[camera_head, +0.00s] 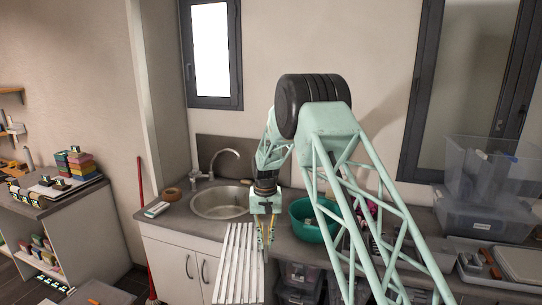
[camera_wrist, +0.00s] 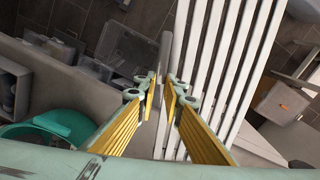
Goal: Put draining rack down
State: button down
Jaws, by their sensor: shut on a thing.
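The draining rack (camera_head: 236,262) is a pale rack of long parallel slats. In the head view it hangs in front of the counter edge, below the sink, with its lower end cut off by the frame. In the wrist view the rack (camera_wrist: 208,65) runs from the top edge down behind the fingers. My gripper (camera_head: 266,238), with yellow finger pads, is at the rack's right edge. In the wrist view my gripper (camera_wrist: 163,92) is closed on the rack's grey side bar. The pads hide the exact contact.
The counter has a round steel sink (camera_head: 221,203) with a tap, a roll of brown tape (camera_head: 172,194) and a teal basin (camera_head: 314,220) just right of my gripper. Clear bins (camera_head: 486,185) stand at the right. A red-handled broom (camera_head: 146,230) leans left of the cabinet (camera_head: 178,262).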

jog(key=s+d+r+m+b, duration=0.2)
jog(key=s+d+b, duration=0.4)
jog(key=d, duration=0.5)
jog(key=s+d+r+m+b, duration=0.1)
jog(key=s+d+b, duration=0.5)
jog(key=d, duration=0.6)
jog(key=shift+s+r+m+b, duration=0.35)
jog(key=shift+m+b, duration=0.05)
jog(key=shift+b, duration=0.85)
jog(key=shift+f, duration=0.15)
jog(key=s+f+n, duration=0.1)
jog(key=s+f, duration=0.4)
jog(key=f, duration=0.6)
jog(key=s+f+n, duration=0.2)
jog(key=s+f, duration=0.3)
jog(key=f, duration=0.6)
jog(key=shift+s+f, duration=0.2)
jog(key=shift+f, duration=0.1)
jog(key=shift+a, duration=0.1)
